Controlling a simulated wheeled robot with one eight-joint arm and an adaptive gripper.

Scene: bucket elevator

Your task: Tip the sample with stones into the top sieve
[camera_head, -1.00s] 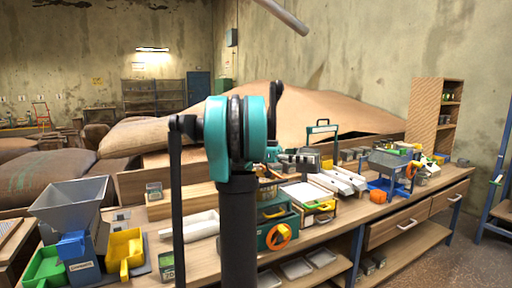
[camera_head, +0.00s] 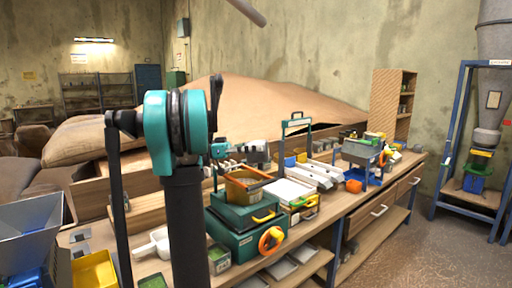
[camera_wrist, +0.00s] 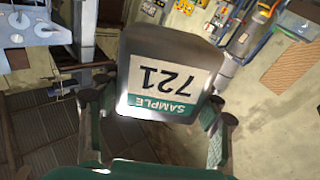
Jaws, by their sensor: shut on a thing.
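The sample container (camera_wrist: 168,46) is dark grey, with a white and green label reading SAMPLE 721, upside down in the wrist view. My gripper (camera_wrist: 157,125) is shut on it, with a finger at each side. The stones inside cannot be seen. In the head view my gripper (camera_head: 228,149) is small and partly behind my arm, with a grey container beside it, above the bench. Below stands a green machine (camera_head: 236,239) with an orange handwheel. An open brown-orange tray (camera_head: 233,188) is on top, possibly the top sieve; I cannot tell for certain.
A grey hopper (camera_head: 28,222) and a yellow bin (camera_head: 95,271) stand at the left of the bench. A white scoop (camera_head: 154,243) lies near my arm. White trays (camera_head: 312,174) and a grey hopper on blue legs (camera_head: 362,150) crowd the right. The floor (camera_head: 405,245) at right is clear.

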